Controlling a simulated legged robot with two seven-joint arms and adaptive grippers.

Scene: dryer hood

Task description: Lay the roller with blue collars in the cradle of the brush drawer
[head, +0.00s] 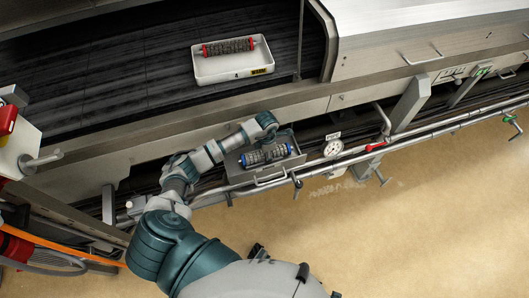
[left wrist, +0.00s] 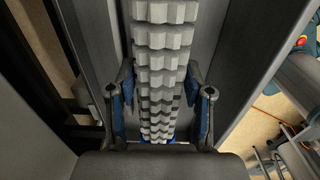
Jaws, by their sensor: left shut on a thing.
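The roller with blue collars (head: 267,155) is at the open brush drawer (head: 235,166), lying along its length. Its grey toothed brush body runs up the left wrist view (left wrist: 160,50). My left gripper (left wrist: 160,75) is shut on this roller, with a finger on each side. In the head view my left wrist is just above the roller, and the fingers are mostly hidden. The cradle is hidden under the roller, so I cannot tell whether the roller touches it. My right gripper is not in view.
A roller with red collars (head: 228,46) lies in a white tray (head: 206,74) on the dark conveyor. A pipe rail with a pressure gauge (head: 333,148) and a red-handled valve (head: 376,146) runs in front of the drawer. The tan floor is clear.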

